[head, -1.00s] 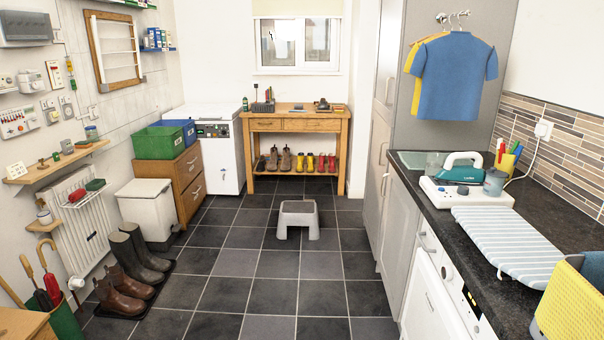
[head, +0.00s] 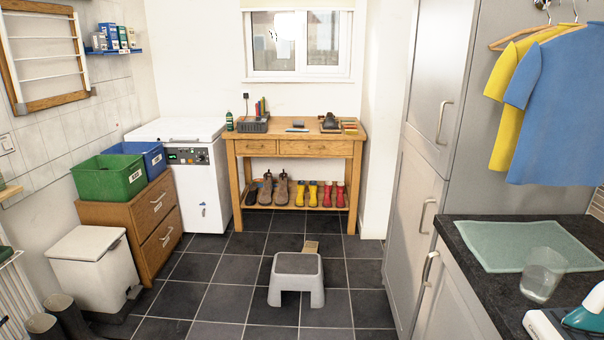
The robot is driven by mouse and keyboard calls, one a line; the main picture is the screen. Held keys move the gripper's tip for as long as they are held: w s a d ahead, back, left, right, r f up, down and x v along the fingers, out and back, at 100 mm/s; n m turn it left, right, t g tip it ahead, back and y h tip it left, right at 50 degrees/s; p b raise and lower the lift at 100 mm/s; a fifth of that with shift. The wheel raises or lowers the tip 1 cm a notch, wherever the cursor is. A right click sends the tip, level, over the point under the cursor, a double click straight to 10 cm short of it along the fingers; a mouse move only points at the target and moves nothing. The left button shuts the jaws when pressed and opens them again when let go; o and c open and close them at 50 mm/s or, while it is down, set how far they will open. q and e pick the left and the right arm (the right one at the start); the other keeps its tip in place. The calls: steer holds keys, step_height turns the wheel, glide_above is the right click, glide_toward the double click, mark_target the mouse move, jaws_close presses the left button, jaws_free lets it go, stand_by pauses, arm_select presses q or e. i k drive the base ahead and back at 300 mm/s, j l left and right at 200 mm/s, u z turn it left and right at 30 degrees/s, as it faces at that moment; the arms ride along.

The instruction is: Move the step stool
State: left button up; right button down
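The step stool (head: 297,277) is grey with a darker top and stands upright on the dark tiled floor, near the middle of the room. It is in front of the wooden bench (head: 297,148) with open floor between them. A small tan object (head: 311,247) lies on the floor just behind the stool; I cannot tell what it is. Neither of my grippers shows in the head view.
A white bin (head: 92,270), wooden drawers (head: 150,235) and a white chest appliance (head: 205,185) line the left. Grey cupboards (head: 410,235) and a dark counter (head: 500,290) bound the right.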

mark_target(289, 271)
steer(key=i, duration=1.1)
steer(key=i+l+u, duration=0.15)
steer(key=i, duration=0.95)
